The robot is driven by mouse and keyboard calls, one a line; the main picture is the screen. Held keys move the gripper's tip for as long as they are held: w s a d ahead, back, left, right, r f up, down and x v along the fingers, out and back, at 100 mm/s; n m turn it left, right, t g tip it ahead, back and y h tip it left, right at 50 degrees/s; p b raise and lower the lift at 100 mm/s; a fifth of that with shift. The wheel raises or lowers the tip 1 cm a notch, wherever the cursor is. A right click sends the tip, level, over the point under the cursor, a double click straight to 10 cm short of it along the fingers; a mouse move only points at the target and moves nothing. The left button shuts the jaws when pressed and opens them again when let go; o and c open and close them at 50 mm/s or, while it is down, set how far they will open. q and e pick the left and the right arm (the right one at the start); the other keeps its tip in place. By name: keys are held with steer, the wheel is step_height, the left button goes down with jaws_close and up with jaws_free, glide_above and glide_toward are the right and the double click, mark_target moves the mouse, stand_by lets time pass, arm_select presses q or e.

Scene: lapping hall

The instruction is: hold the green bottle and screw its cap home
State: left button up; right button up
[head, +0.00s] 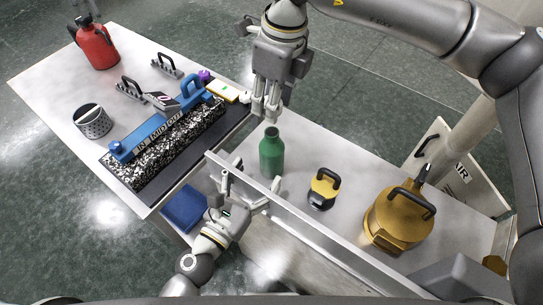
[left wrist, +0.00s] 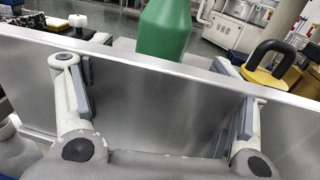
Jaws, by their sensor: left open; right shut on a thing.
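The green bottle (head: 271,155) stands upright on the bench behind a raised metal rail. In the left wrist view the bottle (left wrist: 165,30) shows beyond the rail, between my fingers but farther off. My left gripper (head: 243,190) is open and empty, on the near side of the rail, in front of the bottle. Its two spread fingers (left wrist: 155,92) show in the wrist view. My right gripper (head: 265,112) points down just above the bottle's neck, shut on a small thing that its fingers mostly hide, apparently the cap. The bottle's top looks bare.
The metal rail (head: 315,225) stands between my left gripper and the bottle. A yellow-topped handled block (head: 323,190) and a large brass handled pot (head: 395,220) stand to the right. A blue handled tool on a speckled bar (head: 165,140) lies left. A blue bin (head: 184,208) is below.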

mark_target(266, 163)
arm_select(q)
steer(key=shift+x, duration=3.8)
steer(key=c, duration=1.6)
steer(key=shift+o, duration=0.2)
arm_select(e)
steer(key=shift+f, duration=2.5)
steer(key=shift+f, duration=0.9)
steer(key=shift+f, duration=0.55)
